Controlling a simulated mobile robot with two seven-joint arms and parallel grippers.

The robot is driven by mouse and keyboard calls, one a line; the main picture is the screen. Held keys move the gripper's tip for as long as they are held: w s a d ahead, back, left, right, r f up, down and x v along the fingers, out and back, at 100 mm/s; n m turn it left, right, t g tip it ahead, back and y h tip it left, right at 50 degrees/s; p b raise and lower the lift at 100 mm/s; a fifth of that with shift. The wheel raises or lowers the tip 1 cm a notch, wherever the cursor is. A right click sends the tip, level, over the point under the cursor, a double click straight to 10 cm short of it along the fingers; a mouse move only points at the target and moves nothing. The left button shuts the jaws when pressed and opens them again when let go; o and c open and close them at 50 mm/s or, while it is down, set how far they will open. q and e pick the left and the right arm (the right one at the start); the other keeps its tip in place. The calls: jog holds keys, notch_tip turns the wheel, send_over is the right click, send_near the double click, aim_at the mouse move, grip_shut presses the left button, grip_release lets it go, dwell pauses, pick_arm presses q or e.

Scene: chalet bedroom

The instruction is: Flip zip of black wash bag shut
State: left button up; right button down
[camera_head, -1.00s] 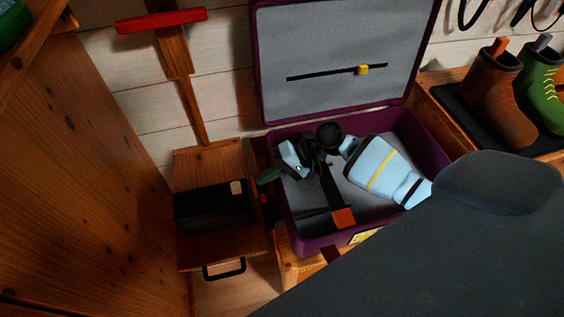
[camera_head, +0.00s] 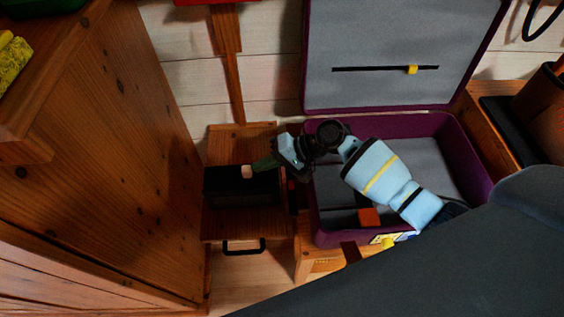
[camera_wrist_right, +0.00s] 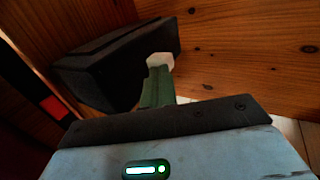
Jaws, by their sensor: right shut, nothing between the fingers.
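The black wash bag (camera_head: 238,190) lies on the small wooden shelf at left centre in the head view. It also shows in the wrist view (camera_wrist_right: 108,75). A pale tab (camera_head: 247,172) sits on its top edge. In the wrist view the pale tab (camera_wrist_right: 160,60) is right at the tips of my green fingers, seemingly touching; a small gap cannot be ruled out. My right gripper (camera_head: 263,164) is shut and empty, at the bag's upper right, pointing left. It hides part of the bag's right end. My left gripper is not in view.
An open purple case (camera_head: 470,150) with a grey lining stands right of the bag, under my right arm. An orange block (camera_head: 369,217) lies in it. A wooden cabinet side (camera_head: 120,150) rises close at left. The shelf (camera_head: 225,228) has a black handle (camera_head: 244,247) in front.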

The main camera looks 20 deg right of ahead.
jog(key=a, duration=0.2)
jog(key=w+a, duration=0.1)
jog(key=a, duration=0.2)
jog(key=w+a, duration=0.1)
jog(key=a, duration=0.2)
jog(key=shift+w+a+b, duration=0.1)
jog(key=shift+w+b, duration=0.05)
jog(key=shift+b, duration=0.25)
jog(key=shift+w+a, duration=0.1)
jog(key=shift+a, duration=0.3)
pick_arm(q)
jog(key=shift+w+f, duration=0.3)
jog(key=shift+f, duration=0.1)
